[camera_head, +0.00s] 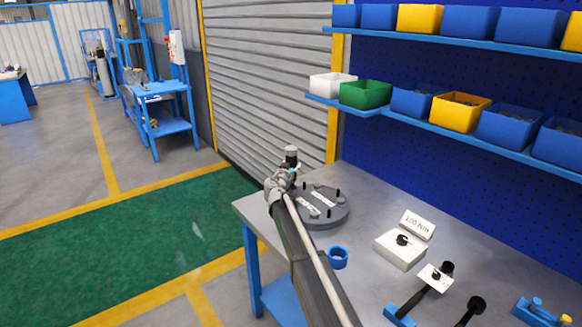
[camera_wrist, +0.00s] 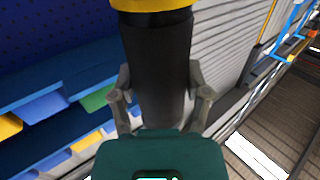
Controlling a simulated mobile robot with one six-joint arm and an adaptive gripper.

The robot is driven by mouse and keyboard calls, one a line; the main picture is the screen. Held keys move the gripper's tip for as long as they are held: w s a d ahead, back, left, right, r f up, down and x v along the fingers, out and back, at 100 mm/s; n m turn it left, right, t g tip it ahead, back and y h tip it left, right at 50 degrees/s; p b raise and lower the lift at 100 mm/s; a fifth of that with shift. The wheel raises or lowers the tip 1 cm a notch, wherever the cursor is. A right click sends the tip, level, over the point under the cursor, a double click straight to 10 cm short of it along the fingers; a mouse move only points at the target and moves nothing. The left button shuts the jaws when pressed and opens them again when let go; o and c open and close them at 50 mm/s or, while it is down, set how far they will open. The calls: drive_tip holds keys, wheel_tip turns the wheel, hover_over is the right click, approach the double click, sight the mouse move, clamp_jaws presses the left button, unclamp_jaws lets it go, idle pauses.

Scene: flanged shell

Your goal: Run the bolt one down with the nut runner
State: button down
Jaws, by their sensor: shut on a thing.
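My gripper (camera_head: 284,178) is over the left edge of the round grey flanged shell (camera_head: 334,217) on the bench in the head view. In the wrist view, its two grey fingers (camera_wrist: 160,92) are shut on the black barrel of a tool (camera_wrist: 156,60), which I take to be the nut runner. Several dark bolts (camera_head: 338,193) stand on the shell beside white labels. The tool's working end and the bolt labels' text cannot be made out.
A blue ring (camera_head: 338,257) lies in front of the shell. A white box with a dark knob (camera_head: 401,248) and a sign stand to the right, with dark-headed tools (camera_head: 434,283) nearer. Shelves of bins (camera_head: 459,112) hang behind. The bench (camera_head: 372,200) is bare behind the shell.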

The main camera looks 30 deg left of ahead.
drive_tip(key=shift+f+b, duration=1.1)
drive_tip(key=shift+f, duration=0.05)
drive_tip(key=c, duration=1.4)
unclamp_jaws()
drive_tip(key=shift+w+n+g+y, duration=0.1)
drive_tip(key=shift+n+g+y, duration=0.2)
drive_tip(key=shift+n+y, duration=0.6)
drive_tip(key=shift+d+f, duration=0.1)
drive_tip(key=shift+f, duration=0.15)
drive_tip(key=c, duration=1.4)
unclamp_jaws()
drive_tip(key=shift+r, duration=0.25)
